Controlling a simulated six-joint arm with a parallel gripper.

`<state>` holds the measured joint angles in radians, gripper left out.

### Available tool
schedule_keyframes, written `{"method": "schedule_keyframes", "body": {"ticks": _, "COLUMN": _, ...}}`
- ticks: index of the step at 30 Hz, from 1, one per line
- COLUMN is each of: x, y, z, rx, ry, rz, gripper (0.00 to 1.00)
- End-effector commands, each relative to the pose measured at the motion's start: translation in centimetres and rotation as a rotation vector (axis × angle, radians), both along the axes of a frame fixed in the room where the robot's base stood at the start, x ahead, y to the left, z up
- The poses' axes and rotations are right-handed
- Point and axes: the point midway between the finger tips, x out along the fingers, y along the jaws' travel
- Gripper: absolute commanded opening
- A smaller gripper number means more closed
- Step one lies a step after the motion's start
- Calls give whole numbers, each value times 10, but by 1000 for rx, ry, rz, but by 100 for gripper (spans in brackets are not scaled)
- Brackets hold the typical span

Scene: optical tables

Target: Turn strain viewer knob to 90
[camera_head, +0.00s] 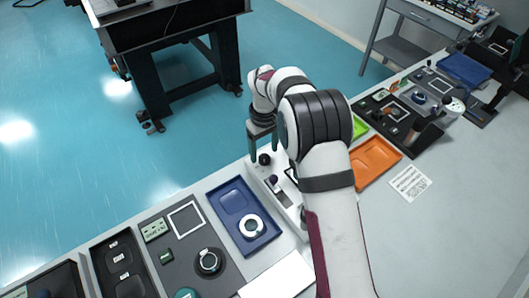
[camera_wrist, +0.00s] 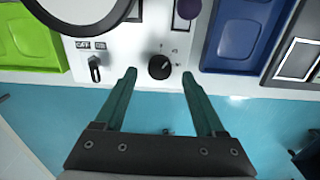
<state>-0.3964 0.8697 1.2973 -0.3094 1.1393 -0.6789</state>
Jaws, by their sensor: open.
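The strain viewer is a white panel (camera_wrist: 125,58) with a black round knob (camera_wrist: 159,67) that has a light pointer mark and small labels around it. In the wrist view the knob lies ahead of and between the two dark green fingers of my gripper (camera_wrist: 159,82). The fingers are open and appear apart from the knob on both sides. A small toggle switch (camera_wrist: 95,68) sits left of the knob, under OFF and ON labels. In the head view my gripper (camera_head: 263,145) is above the far edge of the viewer (camera_head: 280,199), with a dark knob (camera_head: 264,159) close by its fingers.
In the head view a blue tray (camera_head: 229,203) lies left of the viewer and an orange tray (camera_head: 368,165) lies right of it. A green tray (camera_wrist: 28,35) and a purple knob (camera_wrist: 188,8) show in the wrist view.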

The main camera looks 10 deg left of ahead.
Motion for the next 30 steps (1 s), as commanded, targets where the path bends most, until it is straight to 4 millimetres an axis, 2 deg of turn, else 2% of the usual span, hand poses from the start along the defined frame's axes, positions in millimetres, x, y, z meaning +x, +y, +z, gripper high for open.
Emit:
{"method": "schedule_keyframes", "body": {"ticks": 3, "x": 0, "y": 0, "z": -16, "rx": 0, "ry": 1, "rz": 0, "gripper": 72}}
{"method": "schedule_keyframes", "body": {"ticks": 6, "x": 0, "y": 0, "z": -23, "rx": 0, "ry": 1, "rz": -1, "gripper": 72}}
{"method": "schedule_keyframes", "body": {"ticks": 14, "x": 0, "y": 0, "z": -25, "rx": 0, "ry": 0, "rz": -1, "gripper": 72}}
{"method": "schedule_keyframes", "body": {"ticks": 17, "x": 0, "y": 0, "z": -24, "rx": 1, "ry": -1, "rz": -1, "gripper": 57}}
{"method": "schedule_keyframes", "body": {"ticks": 26, "x": 0, "y": 0, "z": -24, "rx": 1, "ry": 0, "rz": -1, "gripper": 3}}
{"method": "schedule_keyframes", "body": {"ticks": 27, "x": 0, "y": 0, "z": -24, "rx": 1, "ry": 0, "rz": -1, "gripper": 0}}
{"method": "schedule_keyframes", "body": {"ticks": 30, "x": 0, "y": 0, "z": -24, "rx": 1, "ry": 0, "rz": -1, "gripper": 0}}
